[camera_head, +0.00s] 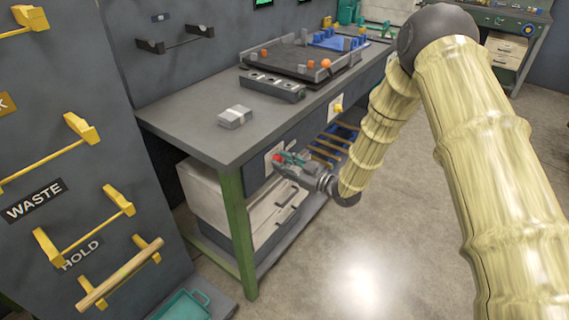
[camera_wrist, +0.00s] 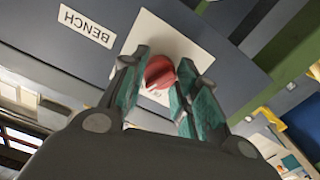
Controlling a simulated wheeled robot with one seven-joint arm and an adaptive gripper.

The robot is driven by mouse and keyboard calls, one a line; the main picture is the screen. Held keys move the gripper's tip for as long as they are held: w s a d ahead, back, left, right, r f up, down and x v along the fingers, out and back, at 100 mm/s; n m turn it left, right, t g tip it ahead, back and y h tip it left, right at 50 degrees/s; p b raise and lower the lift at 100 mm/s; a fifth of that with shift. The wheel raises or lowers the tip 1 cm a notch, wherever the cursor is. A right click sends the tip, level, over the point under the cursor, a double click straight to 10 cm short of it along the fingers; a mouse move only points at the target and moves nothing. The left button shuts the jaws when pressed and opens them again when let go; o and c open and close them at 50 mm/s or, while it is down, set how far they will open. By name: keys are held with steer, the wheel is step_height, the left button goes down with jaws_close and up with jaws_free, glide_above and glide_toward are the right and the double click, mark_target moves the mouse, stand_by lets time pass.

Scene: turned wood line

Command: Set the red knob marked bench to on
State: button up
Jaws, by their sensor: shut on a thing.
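The red knob (camera_wrist: 160,72) sits on a white plate (camera_wrist: 150,32) on the dark front of the bench, beside a label reading BENCH (camera_wrist: 86,26) in the wrist view. My gripper (camera_wrist: 166,82) is shut on the knob, with one teal finger on each side. A light pointer mark shows on the knob near its lower edge. Lettering on the plate is partly hidden by the knob and fingers, so I cannot read the setting. In the head view my gripper (camera_head: 288,160) is at the bench front, and a little of the red knob (camera_head: 279,158) shows.
The grey bench top (camera_head: 190,128) holds a small grey box (camera_head: 235,117), a black block with holes (camera_head: 272,87) and a dark tray (camera_head: 285,65). A yellow knob (camera_head: 338,108) is farther right on the bench front. White drawers (camera_head: 210,197) stand below. Open floor lies at right.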

steer(key=shift+f, duration=0.1)
steer(key=o, duration=1)
steer(key=shift+o, duration=0.2)
steer(key=v, duration=1.2)
